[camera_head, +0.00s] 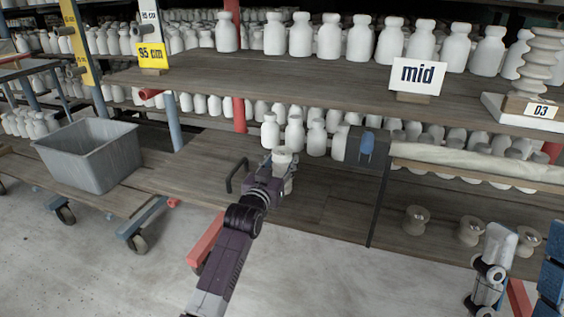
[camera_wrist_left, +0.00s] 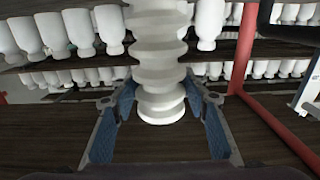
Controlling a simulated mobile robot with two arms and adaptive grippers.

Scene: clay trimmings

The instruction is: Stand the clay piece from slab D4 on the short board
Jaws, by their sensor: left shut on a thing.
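My left gripper (camera_head: 284,172) is shut on a white clay piece (camera_head: 283,153) over the lower wooden shelf. In the left wrist view the piece (camera_wrist_left: 158,45) is a ridged, wavy column. It stands about upright between the blue-padded fingers of the left gripper (camera_wrist_left: 160,103), and its round end shows at the bottom. I cannot tell whether that end touches wood. No sign marking a short board and no D4 label is readable. Parts of my right gripper (camera_head: 520,268) show at the lower right edge; its fingertips are not clear.
Rows of white bottles crowd the shelves, close behind the held piece. A grey bin (camera_head: 88,158) is left. Bare lower shelf (camera_head: 320,205) lies right of my gripper.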

